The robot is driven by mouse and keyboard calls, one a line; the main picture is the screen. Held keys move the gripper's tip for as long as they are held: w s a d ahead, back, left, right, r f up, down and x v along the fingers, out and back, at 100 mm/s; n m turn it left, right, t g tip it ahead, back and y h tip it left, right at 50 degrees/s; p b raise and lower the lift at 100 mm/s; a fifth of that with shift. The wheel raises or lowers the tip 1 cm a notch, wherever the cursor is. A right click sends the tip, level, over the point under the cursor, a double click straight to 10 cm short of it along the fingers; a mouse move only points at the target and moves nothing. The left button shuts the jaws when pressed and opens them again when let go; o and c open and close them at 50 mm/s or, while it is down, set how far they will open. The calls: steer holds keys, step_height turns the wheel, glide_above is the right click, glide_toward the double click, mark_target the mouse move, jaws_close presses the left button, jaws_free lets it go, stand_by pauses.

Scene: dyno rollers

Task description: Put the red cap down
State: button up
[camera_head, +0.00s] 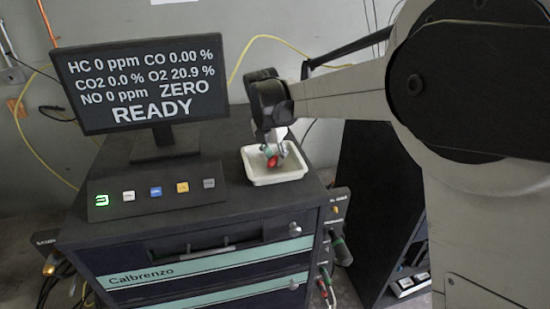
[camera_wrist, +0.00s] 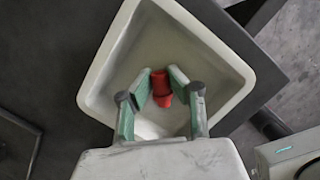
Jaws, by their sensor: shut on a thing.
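The red cap (camera_wrist: 161,88) is between the fingertips of my gripper (camera_wrist: 160,88) in the wrist view. The two green-padded fingers are shut on it, one at each side. The cap is over the inside of a white tray (camera_wrist: 97,84); I cannot tell whether it touches the tray floor. In the head view the red cap (camera_head: 272,161) shows low at the fingertips of my gripper (camera_head: 273,154), within the outline of the white tray (camera_head: 275,180). My gripper points down into the tray from above.
The tray stands on a dark cabinet top (camera_head: 225,150). A monitor (camera_head: 140,78) reading READY and a sloped button panel (camera_head: 155,191) stand to the left. Hoses and probes (camera_head: 338,240) hang at the cabinet's right side.

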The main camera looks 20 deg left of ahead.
mark_target(270, 162)
steer(key=shift+f+b, duration=0.4)
steer(key=shift+f, duration=0.1)
steer(key=shift+o, duration=0.3)
steer(key=shift+s+f, duration=0.1)
steer(key=o, duration=0.8)
steer(key=shift+f, duration=0.15)
steer(key=shift+r, duration=0.2)
steer(key=shift+r+p, duration=0.5)
steer(key=shift+r, duration=0.1)
steer(key=b+v, duration=0.2)
steer(key=v, duration=1)
